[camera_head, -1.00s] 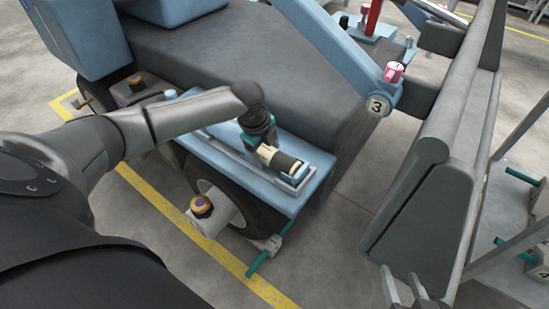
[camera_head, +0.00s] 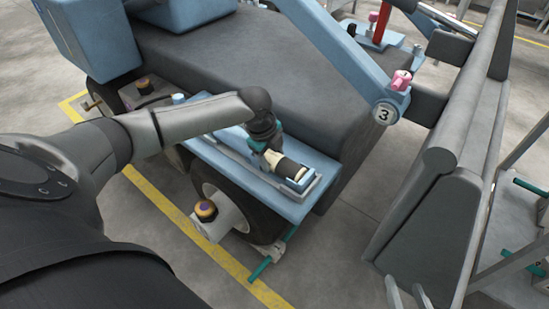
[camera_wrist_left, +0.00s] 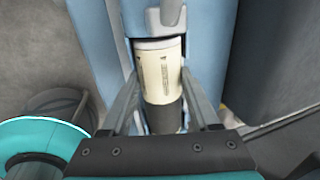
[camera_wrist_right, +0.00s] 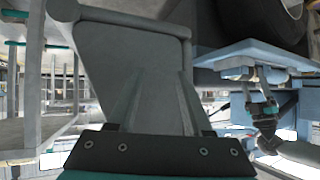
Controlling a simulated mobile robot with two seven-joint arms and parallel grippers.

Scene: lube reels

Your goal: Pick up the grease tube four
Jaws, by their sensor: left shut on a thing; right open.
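The grease tube (camera_wrist_left: 160,75) is cream with a dark lower part and a printed label; a small 4 seems to show on it in the left wrist view. In the head view the tube (camera_head: 289,168) lies along the blue tray (camera_head: 234,163) on top of the fender. My left gripper (camera_head: 272,157) is shut on the tube, its two fingers on either side of it. I cannot tell whether the tube still touches the tray. My right gripper (camera_wrist_right: 158,85) is open and empty; its fingertips also show at the bottom of the head view (camera_head: 407,296).
A dark wheel (camera_head: 250,207) sits under the fender. A post marked 3 (camera_head: 384,114) with a pink cap stands behind, beside the big grey machine body (camera_head: 230,60). A tall grey panel (camera_head: 420,210) stands at right. Floor between fender and panel is clear.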

